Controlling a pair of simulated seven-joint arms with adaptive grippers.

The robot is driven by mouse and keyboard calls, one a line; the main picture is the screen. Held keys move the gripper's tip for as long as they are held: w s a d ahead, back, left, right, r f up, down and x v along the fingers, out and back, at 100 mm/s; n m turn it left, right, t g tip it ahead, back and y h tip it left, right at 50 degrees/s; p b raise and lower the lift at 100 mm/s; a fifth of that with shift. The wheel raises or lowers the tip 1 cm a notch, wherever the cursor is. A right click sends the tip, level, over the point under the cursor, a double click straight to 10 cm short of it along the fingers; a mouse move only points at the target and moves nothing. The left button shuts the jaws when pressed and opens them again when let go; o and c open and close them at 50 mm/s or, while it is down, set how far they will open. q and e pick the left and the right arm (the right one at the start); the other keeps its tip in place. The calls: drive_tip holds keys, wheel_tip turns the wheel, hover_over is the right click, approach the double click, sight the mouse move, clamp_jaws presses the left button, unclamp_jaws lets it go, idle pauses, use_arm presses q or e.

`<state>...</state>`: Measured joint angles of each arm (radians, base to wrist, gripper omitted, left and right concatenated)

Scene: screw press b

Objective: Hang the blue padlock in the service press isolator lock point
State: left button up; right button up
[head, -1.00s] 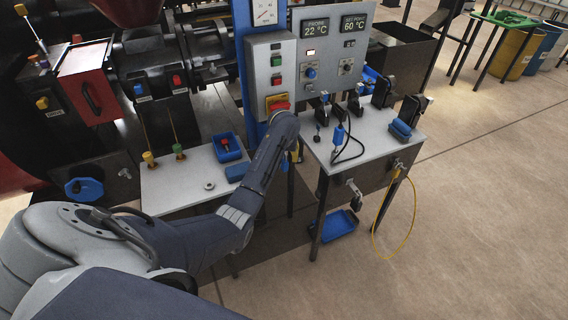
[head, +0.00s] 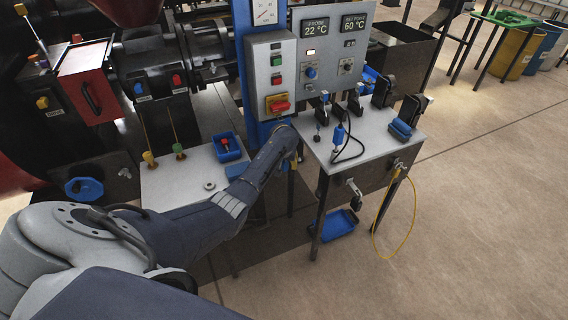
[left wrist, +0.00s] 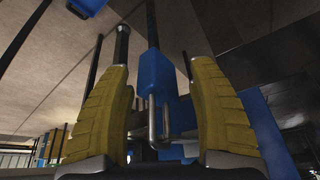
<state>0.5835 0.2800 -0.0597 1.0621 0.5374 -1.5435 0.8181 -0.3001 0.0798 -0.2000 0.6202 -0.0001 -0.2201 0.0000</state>
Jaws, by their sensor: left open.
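The isolator (head: 278,104), a red handle on a yellow plate, is on the grey control box on the blue post in the head view. My left arm reaches in from the left and ends just below it; its gripper (head: 293,158) is mostly hidden behind my wrist there. In the left wrist view my left gripper (left wrist: 160,70) shows two yellow fingers spread apart. A blue block with a U-shaped metal shackle, which looks like the blue padlock (left wrist: 154,72), appears between them. I cannot tell whether it touches a finger. The padlock is not clearly visible in the head view.
A grey side table (head: 372,143) right of the post holds dark clamp-like items and a blue-handled probe (head: 338,136). A white shelf (head: 185,190) on the left carries a blue tray (head: 227,147). A blue bin (head: 334,226) and yellow cable (head: 412,210) are low down.

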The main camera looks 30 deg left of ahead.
use_arm(q)
clamp_jaws()
idle(0.8)
